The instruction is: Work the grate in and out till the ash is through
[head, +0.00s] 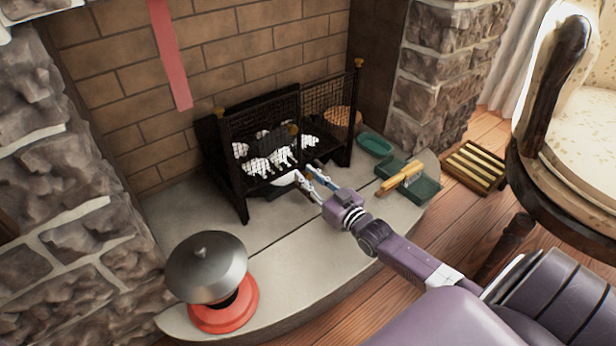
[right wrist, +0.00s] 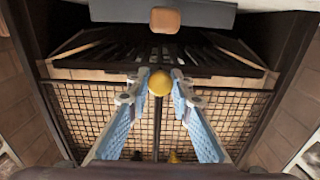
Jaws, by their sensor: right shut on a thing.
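The black fire basket (head: 240,165) stands in the brick fireplace with a mesh front. White ash-covered lumps (head: 283,156) lie inside it. My right gripper (head: 303,181) is at the lower front of the basket. In the right wrist view its blue-padded fingers are shut on a yellow knob (right wrist: 160,83), below the dark bars of the grate (right wrist: 165,52). A pale pan-like thing (head: 285,179) shows partly under the basket, beside the fingertips. Whether ash lies beneath the grate is hidden. My left gripper is not in view.
A grey domed thing on a red base (head: 225,312) stands at the hearth's front left. Right of my gripper are a green tray with a yellow-handled brush (head: 400,178), a green bowl (head: 375,144) and a slatted rack (head: 474,166). A chair stands at far right.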

